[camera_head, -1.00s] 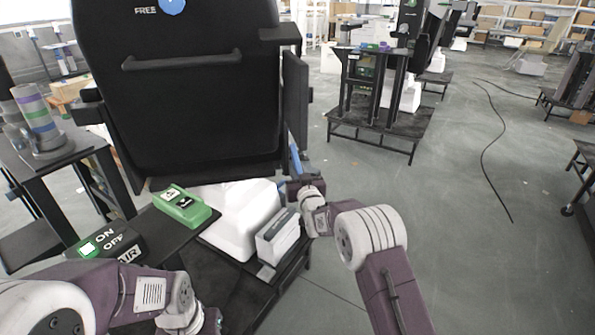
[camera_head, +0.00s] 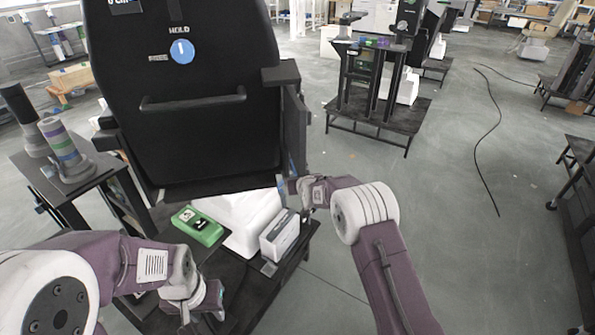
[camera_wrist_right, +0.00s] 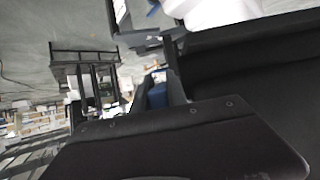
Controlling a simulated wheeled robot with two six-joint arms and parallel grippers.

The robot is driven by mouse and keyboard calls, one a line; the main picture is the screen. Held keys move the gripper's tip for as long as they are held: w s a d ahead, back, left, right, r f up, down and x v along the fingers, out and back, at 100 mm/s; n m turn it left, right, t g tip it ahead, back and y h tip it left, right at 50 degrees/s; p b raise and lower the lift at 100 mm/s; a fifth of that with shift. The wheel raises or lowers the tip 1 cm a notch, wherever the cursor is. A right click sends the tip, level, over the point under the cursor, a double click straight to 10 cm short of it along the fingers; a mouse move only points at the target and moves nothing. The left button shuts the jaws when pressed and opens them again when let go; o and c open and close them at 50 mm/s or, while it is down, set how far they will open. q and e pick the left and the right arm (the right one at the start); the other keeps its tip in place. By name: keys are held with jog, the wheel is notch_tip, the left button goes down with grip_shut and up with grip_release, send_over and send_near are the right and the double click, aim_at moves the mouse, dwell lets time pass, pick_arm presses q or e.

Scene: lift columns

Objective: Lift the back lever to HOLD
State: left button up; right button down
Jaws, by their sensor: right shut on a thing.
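The black seat back (camera_head: 200,125) fills the upper left of the head view. It carries a blue round dial (camera_head: 181,52) with a white upright mark, the word HOLD above it and a smaller label to its left. My right gripper (camera_head: 299,187) is at the lower right side of the seat. In the right wrist view, my right gripper (camera_wrist_right: 158,82) is shut on a blue lever (camera_wrist_right: 157,96), partly hidden between the fingers. My left gripper (camera_head: 212,300) hangs low at the bottom of the head view, apart from the seat; its fingers do not show clearly.
A green box (camera_head: 197,226) lies on the dark base beneath the seat, beside a white housing (camera_head: 243,222) and a grey-white box (camera_head: 279,236). A side table (camera_head: 75,185) with ringed cylinders is at the left. Open floor (camera_head: 430,220) lies to the right.

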jog(key=c, duration=1.3)
grip_release()
jog(key=v, duration=0.4)
jog(key=shift+s+r, duration=0.2)
jog(key=shift+s, duration=0.05)
jog(key=s, duration=0.4)
jog(key=s+d, duration=0.1)
jog(key=s, duration=0.3)
jog(key=s+d, duration=0.1)
jog(key=s, duration=0.3)
jog(key=shift+s, duration=0.15)
jog(key=shift+d, duration=0.1)
